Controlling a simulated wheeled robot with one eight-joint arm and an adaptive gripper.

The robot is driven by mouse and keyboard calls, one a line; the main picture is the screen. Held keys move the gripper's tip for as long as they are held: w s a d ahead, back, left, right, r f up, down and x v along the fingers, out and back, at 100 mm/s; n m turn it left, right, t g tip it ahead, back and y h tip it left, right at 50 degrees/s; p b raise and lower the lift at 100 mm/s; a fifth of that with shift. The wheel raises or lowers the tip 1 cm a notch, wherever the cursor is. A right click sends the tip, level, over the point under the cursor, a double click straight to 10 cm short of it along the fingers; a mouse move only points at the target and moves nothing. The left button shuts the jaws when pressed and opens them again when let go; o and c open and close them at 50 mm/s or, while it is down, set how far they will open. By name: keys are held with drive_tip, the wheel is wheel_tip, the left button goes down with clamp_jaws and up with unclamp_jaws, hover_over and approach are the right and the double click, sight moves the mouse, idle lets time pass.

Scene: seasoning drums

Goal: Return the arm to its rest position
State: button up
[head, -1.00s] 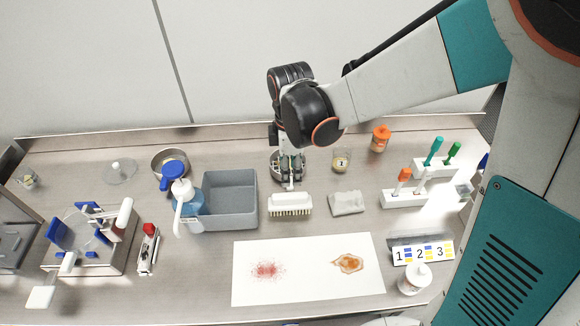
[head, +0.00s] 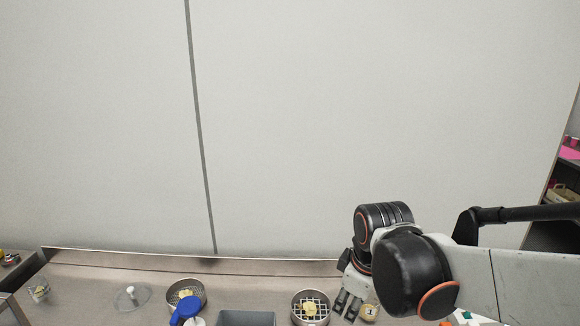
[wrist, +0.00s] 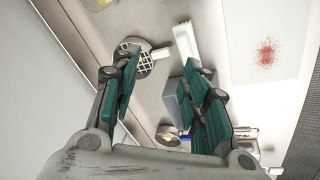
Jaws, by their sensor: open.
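My arm reaches in from the right in the head view. My gripper (head: 346,304) points down just right of a round pan with a grid (head: 310,307). In the wrist view my gripper (wrist: 160,88) has its green-padded fingers spread wide, with nothing held between them. The grid pan (wrist: 146,58) shows beyond the fingers there. A white brush (wrist: 186,43) lies free on the counter, apart from the fingers.
The steel counter (head: 80,284) meets a blank wall (head: 300,120). A second pan (head: 187,291), a clear lid (head: 131,297), a blue-topped bottle (head: 186,308), a grey bin (head: 246,318) and a jar (head: 369,312) stand near. A stained white sheet (wrist: 250,30) lies flat.

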drive_tip(key=s+d+m+t+b, duration=0.3)
drive_tip(key=s+d+m, duration=0.4)
drive_tip(key=s+m, duration=0.4)
drive_tip(key=shift+s+r+t+b, duration=0.2)
drive_tip(key=shift+r+t+b, duration=0.1)
drive_tip(key=shift+t+b, duration=0.15)
idle(0.4)
